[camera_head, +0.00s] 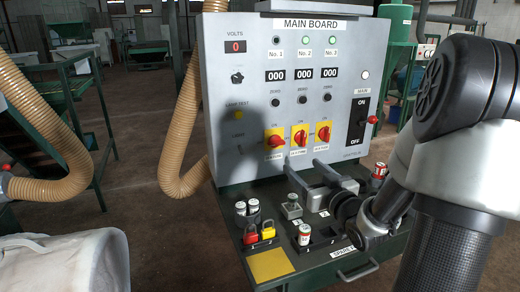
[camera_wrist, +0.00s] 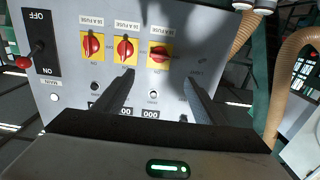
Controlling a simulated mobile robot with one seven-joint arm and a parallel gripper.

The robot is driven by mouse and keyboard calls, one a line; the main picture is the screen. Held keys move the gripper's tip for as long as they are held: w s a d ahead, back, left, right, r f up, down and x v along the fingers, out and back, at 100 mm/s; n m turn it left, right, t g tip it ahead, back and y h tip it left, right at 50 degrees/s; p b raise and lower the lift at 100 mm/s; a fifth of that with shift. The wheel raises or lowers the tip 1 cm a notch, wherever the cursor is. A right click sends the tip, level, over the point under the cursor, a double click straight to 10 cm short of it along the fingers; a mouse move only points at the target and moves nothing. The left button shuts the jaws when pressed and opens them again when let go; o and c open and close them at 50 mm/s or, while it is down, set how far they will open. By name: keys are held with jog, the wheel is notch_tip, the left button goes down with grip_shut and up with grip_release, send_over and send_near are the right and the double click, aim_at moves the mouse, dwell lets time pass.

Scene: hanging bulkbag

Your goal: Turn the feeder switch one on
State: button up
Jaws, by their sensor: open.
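Feeder switch one, a red rotary knob on a yellow plate (camera_head: 274,139), is the leftmost of three on the grey main board (camera_head: 232,90). Its handle lies sideways; the handles of switch two (camera_head: 299,136) and switch three (camera_head: 323,132) look upright. The No. 1 lamp (camera_head: 276,40) is dark; the No. 2 and No. 3 lamps look green. The wrist view is upside down, so switch one (camera_wrist: 159,53) is the rightmost there. My gripper (camera_head: 304,167) is open and empty, in front of the board below the switches. Its spread fingers (camera_wrist: 158,76) appear apart from the knobs.
The main lever (camera_head: 373,119) with its red knob is at the board's right. A shelf below holds fuses (camera_head: 304,234), red and yellow padlocks (camera_head: 268,229) and a yellow pad (camera_head: 271,265). A ribbed tan hose (camera_head: 178,150) hangs at the left.

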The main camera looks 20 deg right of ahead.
aim_at(278, 143)
jog(key=w, duration=1.7)
jog(key=shift+w+a, duration=0.1)
jog(key=shift+a, duration=0.15)
jog(key=shift+c, duration=0.3)
jog(key=c, duration=1)
